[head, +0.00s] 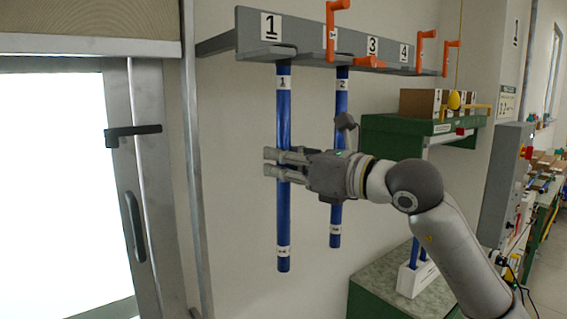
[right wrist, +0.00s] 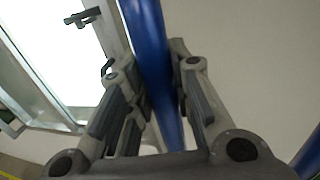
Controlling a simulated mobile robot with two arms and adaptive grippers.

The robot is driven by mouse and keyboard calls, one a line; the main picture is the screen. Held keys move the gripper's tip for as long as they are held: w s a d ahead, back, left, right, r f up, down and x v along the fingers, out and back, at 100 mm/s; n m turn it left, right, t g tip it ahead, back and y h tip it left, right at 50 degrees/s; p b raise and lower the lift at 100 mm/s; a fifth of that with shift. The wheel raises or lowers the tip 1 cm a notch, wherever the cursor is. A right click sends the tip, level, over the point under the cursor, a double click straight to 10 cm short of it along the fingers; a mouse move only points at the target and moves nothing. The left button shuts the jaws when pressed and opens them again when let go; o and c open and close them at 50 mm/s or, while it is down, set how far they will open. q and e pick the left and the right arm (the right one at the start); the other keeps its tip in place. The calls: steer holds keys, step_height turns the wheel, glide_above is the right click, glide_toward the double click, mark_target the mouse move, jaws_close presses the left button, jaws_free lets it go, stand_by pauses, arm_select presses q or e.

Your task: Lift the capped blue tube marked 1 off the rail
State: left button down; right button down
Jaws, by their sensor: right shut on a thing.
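The blue tube marked 1 (head: 284,115) hangs upright, its top meeting the underside of the grey rail (head: 252,40) below the rail's number 1 label. Its cap cannot be made out. My right gripper (head: 273,164) comes from the right and is shut on this tube around mid-length. In the right wrist view the tube (right wrist: 153,50) runs between the two fingers (right wrist: 160,95). A second blue tube marked 2 (head: 340,105) hangs to the right, partly hidden behind my right gripper. My left gripper is not in view.
Orange handles (head: 331,30) stand along the rail, one near the number 2 place. A green shelf (head: 385,124) with cardboard boxes (head: 420,103) is at the right. Below, a white holder (head: 415,280) holds blue rods. A window door (head: 60,180) is at the left.

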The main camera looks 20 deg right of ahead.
mark_target(288, 122)
stand_by(0.3)
steer(key=r+b, duration=0.1)
steer(key=r, duration=0.1)
steer(key=r+b, duration=0.1)
steer(key=r, duration=0.1)
steer(key=r+b, duration=0.1)
steer(key=r, duration=0.1)
steer(key=shift+s+d+r, duration=0.1)
steer(key=shift+s+r, duration=0.15)
steer(key=shift+s+d+r+b, duration=0.1)
steer(key=shift+s+r+b, duration=0.15)
steer(key=shift+b, duration=0.15)
steer(key=s+a+b+v, duration=0.1)
steer(key=b+v, duration=0.2)
steer(key=v, duration=0.6)
steer(key=s+a+b+v, duration=0.1)
steer(key=a+b+v, duration=0.1)
steer(key=v, duration=0.7)
steer(key=shift+s+a+b, duration=0.15)
steer(key=shift+s+b, duration=0.25)
steer(key=shift+b, duration=0.35)
steer(key=shift+f, duration=0.1)
